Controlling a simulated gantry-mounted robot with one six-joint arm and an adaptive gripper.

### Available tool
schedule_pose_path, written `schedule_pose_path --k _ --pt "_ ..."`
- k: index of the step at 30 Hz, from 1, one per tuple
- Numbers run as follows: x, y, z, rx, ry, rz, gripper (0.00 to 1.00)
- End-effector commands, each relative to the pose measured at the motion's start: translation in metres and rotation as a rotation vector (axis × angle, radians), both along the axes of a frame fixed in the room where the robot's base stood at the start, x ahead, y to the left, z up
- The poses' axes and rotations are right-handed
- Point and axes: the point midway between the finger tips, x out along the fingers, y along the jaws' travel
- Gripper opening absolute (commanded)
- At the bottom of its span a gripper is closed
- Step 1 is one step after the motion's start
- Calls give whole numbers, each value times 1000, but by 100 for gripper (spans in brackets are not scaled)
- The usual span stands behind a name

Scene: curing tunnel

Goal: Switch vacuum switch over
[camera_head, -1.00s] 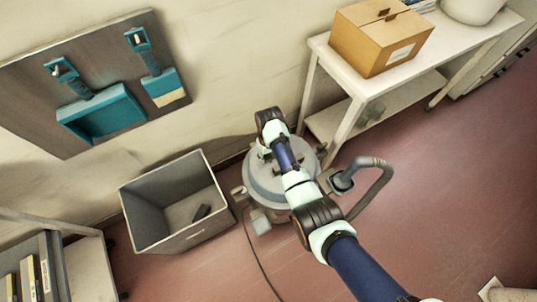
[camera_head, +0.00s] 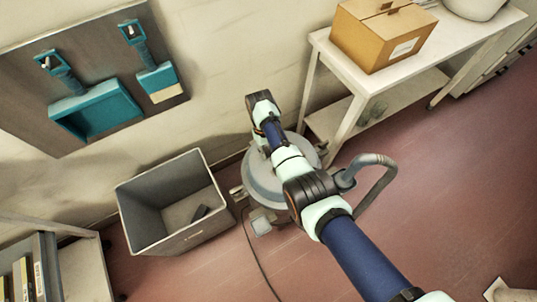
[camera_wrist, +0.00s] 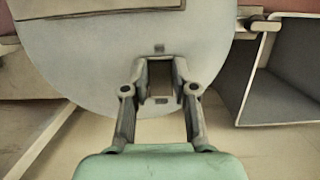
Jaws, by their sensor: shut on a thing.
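The grey round vacuum (camera_head: 262,190) stands on the floor in the head view, partly covered by my arm. In the wrist view its pale grey round face (camera_wrist: 85,60) fills the upper middle. The vacuum switch (camera_wrist: 160,80) appears as a small dark rectangular part on that face, with a small mark above and below it. My gripper (camera_wrist: 161,68) has its two fingers on either side of the switch and is shut on it. The switch's exact position is too small to tell. The gripper is hidden by my arm in the head view.
A grey open bin (camera_head: 150,190) with a dark item inside stands left of the vacuum. A bent grey hose (camera_head: 375,185) rises at its right. A white table (camera_head: 468,40) with a cardboard box (camera_head: 383,38) is at the upper right.

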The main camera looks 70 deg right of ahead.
Motion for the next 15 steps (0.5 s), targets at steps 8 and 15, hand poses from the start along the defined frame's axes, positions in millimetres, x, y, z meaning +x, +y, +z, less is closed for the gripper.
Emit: schedule_pose_path --k 8,15 --pt "1 0 -1 35 43 1 0" --pt "1 0 0 35 42 0 38"
